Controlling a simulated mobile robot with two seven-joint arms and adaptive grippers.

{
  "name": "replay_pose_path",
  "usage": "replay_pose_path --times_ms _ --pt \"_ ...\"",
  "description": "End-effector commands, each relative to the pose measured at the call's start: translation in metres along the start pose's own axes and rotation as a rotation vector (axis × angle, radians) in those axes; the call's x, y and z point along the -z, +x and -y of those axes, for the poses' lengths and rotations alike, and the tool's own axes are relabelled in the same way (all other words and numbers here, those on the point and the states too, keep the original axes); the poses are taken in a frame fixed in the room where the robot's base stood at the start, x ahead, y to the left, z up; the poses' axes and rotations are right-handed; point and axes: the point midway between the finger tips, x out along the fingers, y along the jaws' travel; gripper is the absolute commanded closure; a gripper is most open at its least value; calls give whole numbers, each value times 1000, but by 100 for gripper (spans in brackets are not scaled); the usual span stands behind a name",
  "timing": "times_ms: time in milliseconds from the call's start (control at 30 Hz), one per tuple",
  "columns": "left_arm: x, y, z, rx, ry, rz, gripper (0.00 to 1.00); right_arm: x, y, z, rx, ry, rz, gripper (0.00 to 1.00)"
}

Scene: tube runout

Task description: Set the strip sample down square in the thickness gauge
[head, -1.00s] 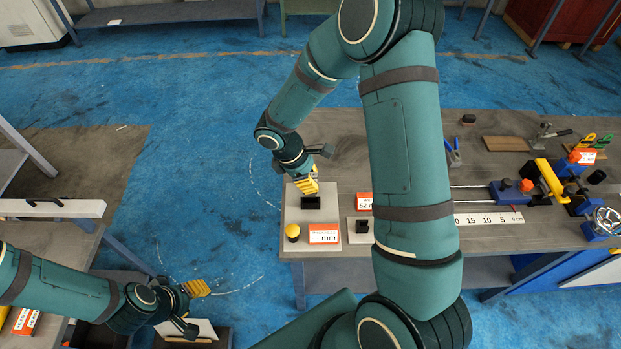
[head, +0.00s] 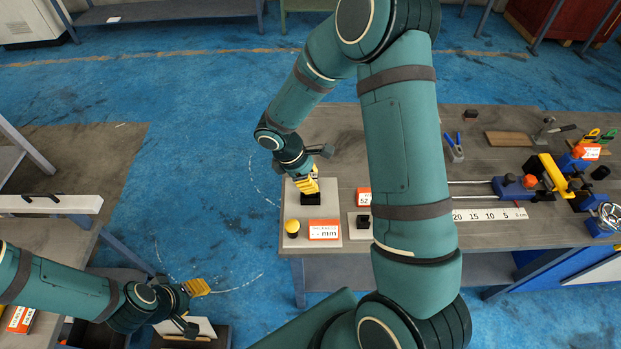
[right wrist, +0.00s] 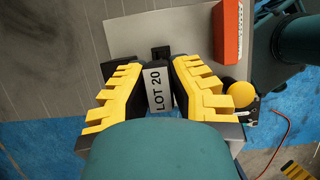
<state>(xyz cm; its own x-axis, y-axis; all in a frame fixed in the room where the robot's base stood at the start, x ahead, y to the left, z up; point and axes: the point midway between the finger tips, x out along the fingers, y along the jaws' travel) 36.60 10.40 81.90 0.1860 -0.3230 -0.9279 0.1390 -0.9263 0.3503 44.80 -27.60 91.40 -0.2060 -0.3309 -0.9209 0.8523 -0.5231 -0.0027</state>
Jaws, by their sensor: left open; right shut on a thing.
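The thickness gauge is a pale grey plate (head: 299,207) at the bench's left corner, with a dark block (head: 312,198), a yellow knob (head: 292,226) and an orange display marked mm (head: 323,230). My right gripper (head: 308,190) points down just over the dark block. In the right wrist view its yellow fingers (right wrist: 160,92) are shut on the strip sample (right wrist: 159,91), which carries a white LOT 20 label. The strip's lower end and its contact with the gauge are hidden. My left gripper (head: 196,308) is open at the lower left, far from the gauge.
A second small plate with a dark block (head: 361,222) stands right of the gauge, partly behind my right arm. Further right are a ruler scale (head: 490,215), a blue and yellow fixture (head: 552,175) and pliers (head: 454,148). Blue floor lies left of the bench.

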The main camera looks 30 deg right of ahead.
Motion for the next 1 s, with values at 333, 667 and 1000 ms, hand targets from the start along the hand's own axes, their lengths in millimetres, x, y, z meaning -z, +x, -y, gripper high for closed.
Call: replay_pose_path --times_ms 333,667,1000 --pt "-2 14 5 0 0 0 53 7 16 0 -1 0 0 100" --pt "-3 19 7 0 0 0 53 10 23 0 -1 0 -1 55" --pt "-3 19 7 0 0 0 53 10 21 0 -1 0 -1 55"
